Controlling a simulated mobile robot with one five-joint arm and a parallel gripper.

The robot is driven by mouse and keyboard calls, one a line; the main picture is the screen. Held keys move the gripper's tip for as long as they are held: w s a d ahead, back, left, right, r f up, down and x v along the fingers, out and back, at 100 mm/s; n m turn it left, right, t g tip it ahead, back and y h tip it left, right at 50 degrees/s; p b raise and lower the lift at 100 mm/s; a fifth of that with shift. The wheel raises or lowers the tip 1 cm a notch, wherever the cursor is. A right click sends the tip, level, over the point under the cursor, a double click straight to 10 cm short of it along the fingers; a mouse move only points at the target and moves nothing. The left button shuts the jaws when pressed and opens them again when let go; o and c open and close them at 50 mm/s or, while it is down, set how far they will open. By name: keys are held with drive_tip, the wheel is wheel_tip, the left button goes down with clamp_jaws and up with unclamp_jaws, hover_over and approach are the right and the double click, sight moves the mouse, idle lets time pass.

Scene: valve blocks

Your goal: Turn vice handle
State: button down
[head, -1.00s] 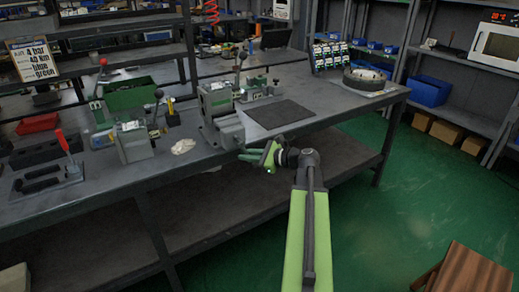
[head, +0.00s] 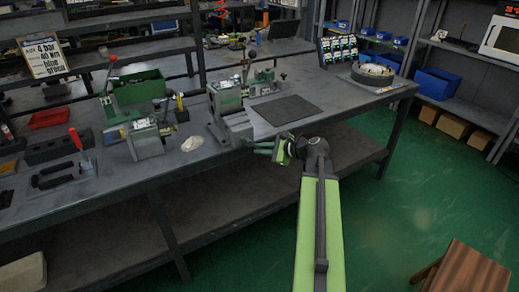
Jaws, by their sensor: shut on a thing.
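The grey-green vice (head: 229,118) stands at the front edge of the workbench, near the middle of the view. Its handle is at the front, small and largely hidden by my gripper. My green gripper (head: 263,148) is just off the bench edge, to the right of and below the vice front. It is shut on the vice handle, with its fingers pointing left and nearly level. My green arm comes up from the bottom of the view.
A dark mat (head: 287,110) lies right of the vice. A green machine (head: 145,132) and a red-handled clamp (head: 68,168) stand to the left. A round grey part (head: 373,73) is at the far right. A wooden stool (head: 458,268) stands on the clear green floor.

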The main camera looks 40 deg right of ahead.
drive_tip(key=shift+a, duration=0.1)
drive_tip(key=c, duration=1.5)
unclamp_jaws()
drive_tip(key=p+v, duration=0.7)
drive_tip(key=v, duration=1)
drive_tip(key=shift+s+r, duration=0.1)
drive_tip(key=shift+s, duration=0.1)
